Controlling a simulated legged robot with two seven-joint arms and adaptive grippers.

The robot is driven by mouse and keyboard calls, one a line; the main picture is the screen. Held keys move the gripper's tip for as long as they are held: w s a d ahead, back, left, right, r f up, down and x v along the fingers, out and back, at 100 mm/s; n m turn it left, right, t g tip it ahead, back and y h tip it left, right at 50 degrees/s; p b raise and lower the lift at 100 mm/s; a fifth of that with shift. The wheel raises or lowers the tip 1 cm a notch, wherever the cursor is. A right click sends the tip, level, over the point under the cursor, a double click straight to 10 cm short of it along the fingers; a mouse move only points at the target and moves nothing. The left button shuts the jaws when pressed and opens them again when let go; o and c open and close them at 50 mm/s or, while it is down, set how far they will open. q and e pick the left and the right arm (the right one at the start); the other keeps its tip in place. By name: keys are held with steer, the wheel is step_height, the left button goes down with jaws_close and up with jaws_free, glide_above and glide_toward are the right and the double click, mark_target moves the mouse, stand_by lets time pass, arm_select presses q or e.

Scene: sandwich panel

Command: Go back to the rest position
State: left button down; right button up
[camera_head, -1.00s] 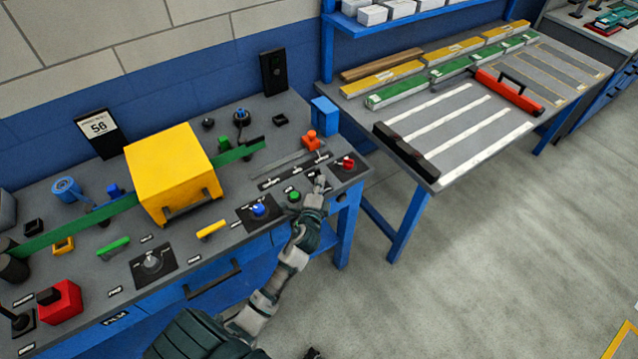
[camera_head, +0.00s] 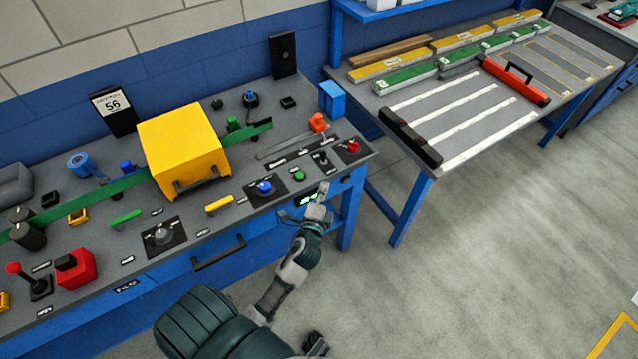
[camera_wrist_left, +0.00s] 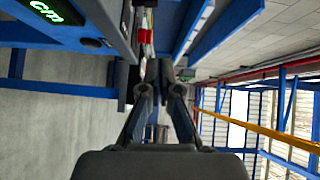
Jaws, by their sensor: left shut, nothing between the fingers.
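My left gripper (camera_head: 322,191) is at the front edge of the control bench (camera_head: 105,240), close to a small green lit display (camera_head: 307,199) on the bench front. In the left wrist view the gripper (camera_wrist_left: 164,64) has its fingertips together with nothing between them. The display also shows in the left wrist view (camera_wrist_left: 45,10), at the upper left. A small dark part at the bottom of the head view (camera_head: 315,345) may be my right gripper; too little shows to tell its state.
The bench carries a yellow box (camera_head: 183,145), a blue button (camera_head: 265,188), a red button (camera_head: 352,147) and a red-knobbed lever (camera_head: 14,269). A second table (camera_head: 455,115) with white strips and a red-handled tool (camera_head: 515,80) stands at right. The floor (camera_head: 480,250) in front is clear.

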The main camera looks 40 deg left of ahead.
arm_select(q)
steer(key=s+d+f+n+g+h, duration=0.1)
steer(key=s+d+f+g, duration=0.1)
steer(key=f, duration=0.6)
steer(key=s+d+f+n+g+h, duration=0.1)
steer(key=s+d+f+n+g, duration=0.15)
steer(key=f, duration=0.55)
steer(key=s+d+f+n+g+h, duration=0.1)
steer(key=s+f+g, duration=0.15)
steer(key=f, duration=0.55)
steer(key=s+d+f+n+g+h, duration=0.1)
steer(key=s+d+f+n+g, duration=0.2)
steer(key=s+f, duration=0.7)
steer(key=s+d+f+n+g+h, duration=0.2)
steer(key=s+d+f+n+g, duration=0.1)
steer(key=s+f, duration=0.7)
steer(key=shift+s+d+f+g+h+p, duration=0.35)
steer(key=shift+s+d+g, duration=0.5)
steer(key=shift+s, duration=1.45)
arm_select(e)
steer(key=shift+s+d+f, duration=0.3)
steer(key=shift+s+f, duration=0.05)
steer(key=shift+f, duration=0.15)
steer(key=shift+s+d+f, duration=0.25)
steer(key=shift+s+f, duration=0.1)
steer(key=shift+f, duration=0.1)
